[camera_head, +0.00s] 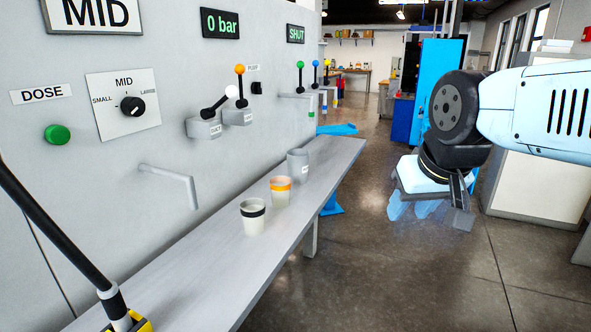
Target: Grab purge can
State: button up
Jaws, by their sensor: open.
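A grey can (298,166) with a small label, likely the purge can, stands upright on the grey bench (232,270) along the machine wall. It is the farthest of three containers. A cup with an orange band (280,191) stands nearer, and a cup with a black band (253,217) is nearest. My gripper (461,204) hangs in the air to the right, over the open floor, well apart from the can and the bench. It is open and empty, with its fingers pointing down; one finger is partly hidden.
A bent spout (171,178) sticks out of the wall over the bench. Levers (240,85) and a dial (133,106) project above. A black-handled tool (80,245) is at the near left. The floor right of the bench is clear.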

aim_at(297, 160)
jog(key=z, duration=1.55)
jog(key=i, duration=0.1)
jog(key=u, duration=3.25)
jog(key=k, duration=0.9)
jog(key=z, duration=0.4)
jog(key=i, duration=1.1)
jog(key=z, duration=0.05)
